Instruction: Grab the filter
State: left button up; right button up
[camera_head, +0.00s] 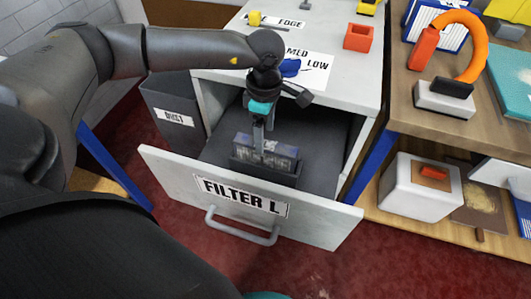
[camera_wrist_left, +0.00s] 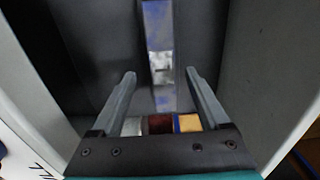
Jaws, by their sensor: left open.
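The drawer labelled FILTER L (camera_head: 325,226) is pulled open below the white cabinet top. A dark, boxy filter (camera_head: 284,160) with a greyish, partly see-through face lies inside it. In the left wrist view, a narrow strip with a blue and white pattern (camera_wrist_left: 159,45), probably the filter, runs up the middle. My left gripper (camera_head: 262,146) points down into the drawer at the filter. In the left wrist view my left gripper (camera_wrist_left: 160,75) has its two fingers apart, on either side of the strip; contact cannot be made out. My right gripper is out of view.
The white cabinet top (camera_head: 335,92) holds an orange block (camera_head: 359,37) and a blue item (camera_head: 290,67) just above the drawer. A grey bin (camera_head: 170,92) stands left of the drawer. A wooden shelf unit (camera_head: 425,130) stands close on the right.

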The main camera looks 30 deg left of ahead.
aim_at(266, 144)
pick_arm(q)
jog(key=f, duration=0.1)
jog(key=f+b, duration=0.1)
jog(key=f, duration=0.1)
jog(key=shift+s+d, duration=0.15)
jog(key=shift+d, duration=0.05)
jog(key=shift+f, duration=0.55)
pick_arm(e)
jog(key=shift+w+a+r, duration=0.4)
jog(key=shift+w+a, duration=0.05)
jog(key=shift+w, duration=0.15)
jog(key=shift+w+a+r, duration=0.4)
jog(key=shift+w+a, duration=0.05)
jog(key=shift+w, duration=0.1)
pick_arm(q)
jog(key=shift+c, duration=0.4)
grip_shut()
